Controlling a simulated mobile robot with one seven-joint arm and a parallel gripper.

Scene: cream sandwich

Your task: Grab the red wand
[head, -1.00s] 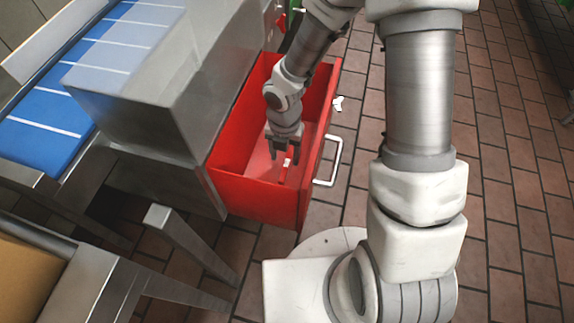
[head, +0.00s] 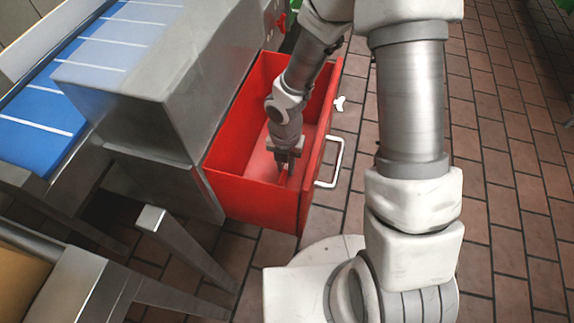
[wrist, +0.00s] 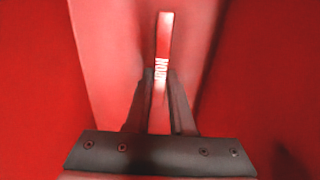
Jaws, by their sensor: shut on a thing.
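The red wand (wrist: 163,38) is a slim red bar with a white band of lettering. In the wrist view it stands out beyond my fingertips, between the two fingers. My gripper (wrist: 158,88) is shut on it, near the lettered band. In the head view my gripper (head: 285,168) reaches down inside the open red drawer (head: 255,207). There the wand is mostly hidden by the gripper and hard to make out against the red.
The drawer's walls stand close around my gripper, with a white handle (head: 331,165) on its right front. A steel machine (head: 150,110) and a blue conveyor belt (head: 55,105) are at left. Steel table legs (head: 185,245) stand at lower left. Brick floor lies open at right.

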